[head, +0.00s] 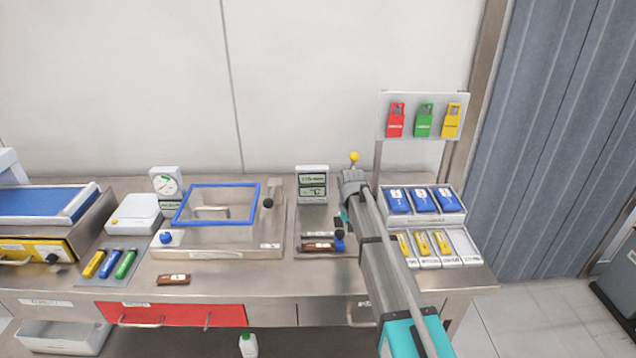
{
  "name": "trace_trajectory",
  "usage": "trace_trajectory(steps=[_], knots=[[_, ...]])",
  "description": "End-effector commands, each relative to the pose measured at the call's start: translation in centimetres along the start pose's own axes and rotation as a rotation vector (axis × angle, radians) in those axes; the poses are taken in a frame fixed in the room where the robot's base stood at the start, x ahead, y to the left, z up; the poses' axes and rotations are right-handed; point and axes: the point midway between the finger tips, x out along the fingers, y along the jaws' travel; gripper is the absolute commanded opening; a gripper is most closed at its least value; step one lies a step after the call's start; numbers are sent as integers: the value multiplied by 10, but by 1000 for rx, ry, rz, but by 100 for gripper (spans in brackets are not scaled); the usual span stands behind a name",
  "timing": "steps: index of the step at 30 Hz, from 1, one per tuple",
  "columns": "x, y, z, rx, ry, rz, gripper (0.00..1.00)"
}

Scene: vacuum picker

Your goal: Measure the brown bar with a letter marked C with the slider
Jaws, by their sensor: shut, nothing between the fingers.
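A brown bar (318,247) with a pale label lies at the front of the slider gauge (313,215), which has a small two-line display (313,185) at its back. A blue knob (339,244) is at the bar's right end. A second brown bar (173,280) with a pale label lies on the bench at the left. The letters on both bars are too small to read. My gripper (352,183) is shut and empty, above the right side of the gauge. My arm hides part of the gauge's right side.
A blue-framed box (217,204) and a dial gauge (166,184) stand left of the slider gauge. Racks of blue packs (423,200) and yellow items (422,243) stand at the right. Red, green and yellow tags (425,118) hang above. The front bench strip is mostly clear.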

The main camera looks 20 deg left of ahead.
Motion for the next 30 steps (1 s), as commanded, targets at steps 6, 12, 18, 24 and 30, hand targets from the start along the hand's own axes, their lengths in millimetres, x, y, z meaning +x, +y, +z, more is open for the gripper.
trace_trajectory(steps=[6, 12, 18, 24, 30], knots=[[0, -4, 0, -3, 0, -6, 0], [0, -3, 0, -3, 0, -6, 0], [0, 0, 0, -2, 0, -6, 0], [0, 6, 0, -1, 0, -4, 0], [0, 13, 0, 0, 0, -2, 0]])
